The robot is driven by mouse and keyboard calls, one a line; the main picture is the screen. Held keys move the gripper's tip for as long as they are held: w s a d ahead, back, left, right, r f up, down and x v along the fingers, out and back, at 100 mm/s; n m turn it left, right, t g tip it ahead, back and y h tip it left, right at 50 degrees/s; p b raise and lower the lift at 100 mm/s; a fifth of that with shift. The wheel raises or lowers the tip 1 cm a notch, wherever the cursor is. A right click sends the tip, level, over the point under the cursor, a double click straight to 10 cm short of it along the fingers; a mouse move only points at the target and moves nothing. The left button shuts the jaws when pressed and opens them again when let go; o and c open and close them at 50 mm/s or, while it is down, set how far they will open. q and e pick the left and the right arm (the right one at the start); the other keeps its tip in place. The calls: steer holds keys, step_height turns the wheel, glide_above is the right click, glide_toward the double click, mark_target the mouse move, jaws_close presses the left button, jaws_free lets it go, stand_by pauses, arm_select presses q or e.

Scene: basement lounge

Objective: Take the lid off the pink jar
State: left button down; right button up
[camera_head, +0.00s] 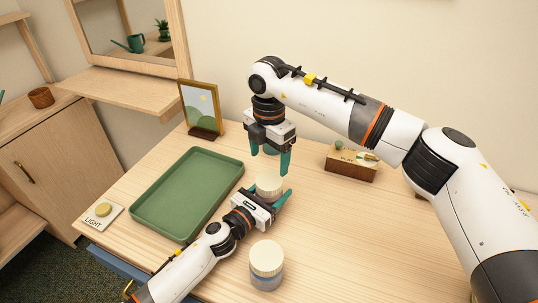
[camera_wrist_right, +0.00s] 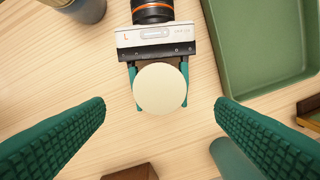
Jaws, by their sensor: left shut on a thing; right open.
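A jar with a round cream lid (camera_head: 268,184) stands on the table, its body mostly hidden behind my left gripper, so I cannot make out its pink. In the right wrist view the lid (camera_wrist_right: 160,88) shows from above, seated between the left fingers. My left gripper (camera_head: 279,203) is shut on this jar below the lid. My right gripper (camera_head: 271,162) points down, open and empty, above and slightly behind the lid. In its wrist view its fingers (camera_wrist_right: 160,115) are spread wide on either side of the lid, not touching it.
A blue-grey jar with a cream lid (camera_head: 266,258) stands at the front. A green tray (camera_head: 188,193) lies left; a picture frame (camera_head: 201,108) and wooden box (camera_head: 351,163) stand behind. A teal object (camera_wrist_right: 236,158) is near the right gripper.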

mark_target(269, 180)
step_height(269, 180, down, 8)
steer(key=shift+r, duration=0.25)
